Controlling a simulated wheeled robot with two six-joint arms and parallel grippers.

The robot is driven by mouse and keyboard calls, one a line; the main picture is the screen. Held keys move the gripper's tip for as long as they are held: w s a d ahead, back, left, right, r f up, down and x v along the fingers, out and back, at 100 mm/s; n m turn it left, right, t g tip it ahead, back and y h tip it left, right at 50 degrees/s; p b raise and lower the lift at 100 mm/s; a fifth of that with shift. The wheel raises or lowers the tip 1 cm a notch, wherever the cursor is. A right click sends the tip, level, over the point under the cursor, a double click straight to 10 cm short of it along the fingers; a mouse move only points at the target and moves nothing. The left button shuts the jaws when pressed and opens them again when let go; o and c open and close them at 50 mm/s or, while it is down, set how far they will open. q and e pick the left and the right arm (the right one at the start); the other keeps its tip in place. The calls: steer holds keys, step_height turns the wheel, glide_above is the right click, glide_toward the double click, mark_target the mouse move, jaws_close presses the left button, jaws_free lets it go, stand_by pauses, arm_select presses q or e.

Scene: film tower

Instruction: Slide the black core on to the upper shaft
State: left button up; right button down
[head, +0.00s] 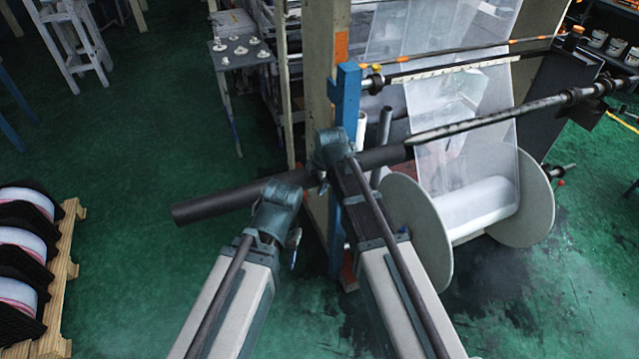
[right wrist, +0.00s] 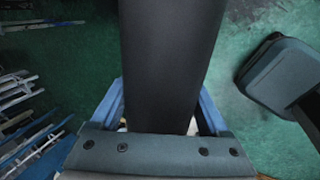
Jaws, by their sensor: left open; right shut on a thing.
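The black core (head: 215,203) is a long dark tube, held nearly level and rising slightly to the right. My right gripper (head: 324,165) is shut on it right of its middle; in the right wrist view the core (right wrist: 172,60) lies between the fingers. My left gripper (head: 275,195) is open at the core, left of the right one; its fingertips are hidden. The upper shaft (head: 490,116) is a dark bar with a tapered tip. The core's right end is at or very close to this tip; I cannot tell whether the tip is inside.
A blue post (head: 346,95) stands behind my right gripper. A large white-flanged reel (head: 425,225) with film sits below the shaft. A pallet (head: 62,270) with rolls is at the left. The green floor between is clear.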

steer(key=w, duration=0.3)
stand_by(0.4)
steer(key=w+d, duration=0.3)
steer(key=d, duration=0.6)
steer(key=shift+w+d, duration=0.15)
steer(key=shift+d, duration=0.25)
stand_by(1.5)
stand_by(0.3)
steer(key=w+d, duration=0.2)
steer(key=d, duration=0.6)
steer(key=w+d, duration=0.3)
steer(key=d, duration=0.6)
steer(key=shift+w, duration=0.25)
steer(key=shift+d, duration=0.15)
steer(key=shift+w+d, duration=0.95)
steer(key=shift+d, duration=1.9)
steer(key=shift+w+d, duration=0.9)
steer(key=shift+d, duration=1.9)
steer(key=shift+w+d, duration=0.95)
steer(key=shift+d, duration=1.9)
